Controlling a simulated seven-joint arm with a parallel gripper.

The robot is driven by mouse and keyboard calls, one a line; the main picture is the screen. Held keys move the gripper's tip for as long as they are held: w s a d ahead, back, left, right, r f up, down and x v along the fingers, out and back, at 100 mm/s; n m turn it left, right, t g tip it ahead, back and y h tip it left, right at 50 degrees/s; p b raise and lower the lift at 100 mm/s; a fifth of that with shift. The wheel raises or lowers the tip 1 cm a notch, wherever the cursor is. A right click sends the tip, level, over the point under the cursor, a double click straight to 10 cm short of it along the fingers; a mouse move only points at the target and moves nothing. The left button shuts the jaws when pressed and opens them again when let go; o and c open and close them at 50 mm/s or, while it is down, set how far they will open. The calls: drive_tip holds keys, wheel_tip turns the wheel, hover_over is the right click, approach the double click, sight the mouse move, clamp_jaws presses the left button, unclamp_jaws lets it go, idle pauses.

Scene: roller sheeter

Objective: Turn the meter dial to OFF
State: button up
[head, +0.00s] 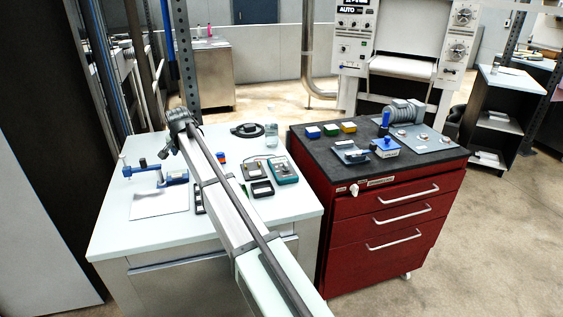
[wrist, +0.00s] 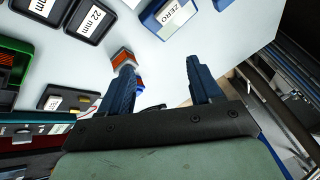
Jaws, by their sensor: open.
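The meter (head: 284,172) is a teal handheld device with a pale face and a dark lead, lying on the white table in the head view. Its dial is too small to read there. My gripper (head: 168,147) is over the table's far left part, apart from the meter. In the wrist view my gripper (wrist: 162,82) has two blue fingers spread wide, with nothing held between them. No dial can be made out in the wrist view; a dark device with a teal edge is partly cut off at the left.
My arm crosses the white table (head: 115,235), hiding part of it. A blue micrometer stand (head: 158,177) is at left. A small orange-and-grey block (wrist: 123,58) is near one fingertip. Dark "22 mm" (wrist: 92,18) and blue "ZERO" (wrist: 170,15) trays are nearby. A red cabinet (head: 385,220) adjoins at right.

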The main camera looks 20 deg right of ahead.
drive_tip(key=d+r+m+g+h, duration=0.1)
drive_tip(key=d+m+g, duration=0.15)
drive_tip(key=d, duration=0.75)
drive_tip(key=d+r+m+g, duration=0.1)
drive_tip(key=d+r+m, duration=0.15)
drive_tip(key=d, duration=0.65)
wheel_tip(320, 180, up, 3)
drive_tip(key=m+g, duration=0.3)
drive_tip(key=m, duration=0.4)
hover_over(286, 163)
wheel_tip(286, 163, down, 14)
drive_tip(key=shift+s+a+r, duration=0.1)
drive_tip(key=shift+a+r, duration=0.05)
drive_tip(key=shift+r, duration=0.05)
drive_tip(key=shift+c, duration=0.2)
drive_tip(key=c, duration=1)
drive_tip(key=shift+n, duration=0.3)
